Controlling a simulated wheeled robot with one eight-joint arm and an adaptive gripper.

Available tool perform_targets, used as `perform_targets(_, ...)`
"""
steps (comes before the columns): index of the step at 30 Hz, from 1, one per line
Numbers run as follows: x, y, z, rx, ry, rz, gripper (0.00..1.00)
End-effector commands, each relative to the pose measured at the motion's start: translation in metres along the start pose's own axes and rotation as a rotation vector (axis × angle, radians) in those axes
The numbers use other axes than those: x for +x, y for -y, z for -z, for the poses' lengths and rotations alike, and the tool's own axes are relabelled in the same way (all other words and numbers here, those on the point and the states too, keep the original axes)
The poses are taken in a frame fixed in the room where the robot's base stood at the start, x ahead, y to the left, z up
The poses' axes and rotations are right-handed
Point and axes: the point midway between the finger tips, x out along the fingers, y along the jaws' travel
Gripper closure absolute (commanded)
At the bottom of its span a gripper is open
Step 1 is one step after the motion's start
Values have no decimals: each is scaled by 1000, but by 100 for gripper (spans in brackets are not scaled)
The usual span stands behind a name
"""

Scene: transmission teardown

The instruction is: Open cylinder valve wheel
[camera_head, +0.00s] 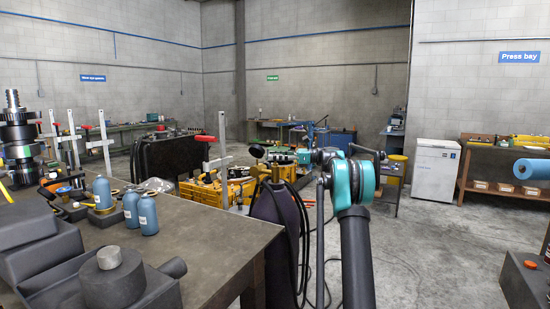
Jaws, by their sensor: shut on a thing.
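A dark gas cylinder (274,232) stands upright beside the right end of the near workbench. Its valve is at the top, with a small dark valve wheel (257,151) on its upper left side. My arm reaches up from the bottom and bends left at a teal joint. My gripper (275,157) is small and dark in this view, at the valve, coming from the right. It is shut on the valve wheel. The fingertips are hard to make out against the clutter behind, and the far side of the wheel is hidden.
Dark hoses (303,235) hang beside the cylinder, close to my arm. Yellow machinery (205,190) stands behind. The floor to the right (440,250) is clear.

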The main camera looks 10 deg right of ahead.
Motion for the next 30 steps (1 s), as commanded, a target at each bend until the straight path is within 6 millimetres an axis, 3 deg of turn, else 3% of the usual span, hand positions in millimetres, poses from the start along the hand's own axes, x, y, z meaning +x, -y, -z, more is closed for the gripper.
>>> perform_targets(9, 0, 0, 0, 0, 1, -143, 70)
perform_targets(30, 1, -1, 0, 0, 0, -295, 70)
